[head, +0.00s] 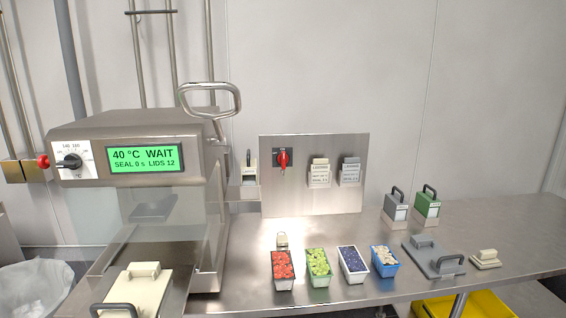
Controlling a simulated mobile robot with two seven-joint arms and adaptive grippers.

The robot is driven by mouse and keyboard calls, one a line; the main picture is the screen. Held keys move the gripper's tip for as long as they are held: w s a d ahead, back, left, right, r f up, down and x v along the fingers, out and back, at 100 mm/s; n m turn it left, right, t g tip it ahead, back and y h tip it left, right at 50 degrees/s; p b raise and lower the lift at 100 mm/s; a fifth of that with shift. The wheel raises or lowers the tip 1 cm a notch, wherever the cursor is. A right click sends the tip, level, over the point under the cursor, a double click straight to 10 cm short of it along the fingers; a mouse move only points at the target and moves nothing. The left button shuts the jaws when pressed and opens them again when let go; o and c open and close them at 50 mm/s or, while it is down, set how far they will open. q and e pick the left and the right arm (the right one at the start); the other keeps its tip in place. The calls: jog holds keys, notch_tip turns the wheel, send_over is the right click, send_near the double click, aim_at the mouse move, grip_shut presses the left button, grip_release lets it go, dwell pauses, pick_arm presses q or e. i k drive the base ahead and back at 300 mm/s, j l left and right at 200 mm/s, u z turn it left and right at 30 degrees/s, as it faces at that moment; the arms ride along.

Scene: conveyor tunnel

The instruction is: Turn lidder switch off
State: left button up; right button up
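The lidder (185,140) is the steel machine at the left of the head view, with a green display (145,158) reading "40 °C WAIT, SEAL 0 s, LIDS 12". A red rotary switch handle (283,160) on a dark plate is mounted on the upright steel panel (300,200) right of the machine. The handle stands about vertical; its position markings are too small to read. Neither of my grippers is in view.
Two tagged blocks hang right of the switch. Filled punnets (318,267) stand in a row on the steel bench (490,225). Grey (395,210) and green (427,206) handled blocks and a grey plate (433,258) are at right. A lever handle (209,99) rises above the lidder.

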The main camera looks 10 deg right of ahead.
aim_at(283, 160)
jog(key=l+u, duration=0.15)
jog(key=u, duration=0.35)
jog(key=l+u, duration=0.2)
jog(key=u, duration=0.25)
jog(key=l+u, duration=0.15)
jog(key=u, duration=0.35)
jog(key=l+u, duration=0.2)
jog(key=k+l+u, duration=0.15)
jog(key=l, duration=0.25)
jog(key=k+l+u, duration=0.2)
jog(key=i+l, duration=0.1)
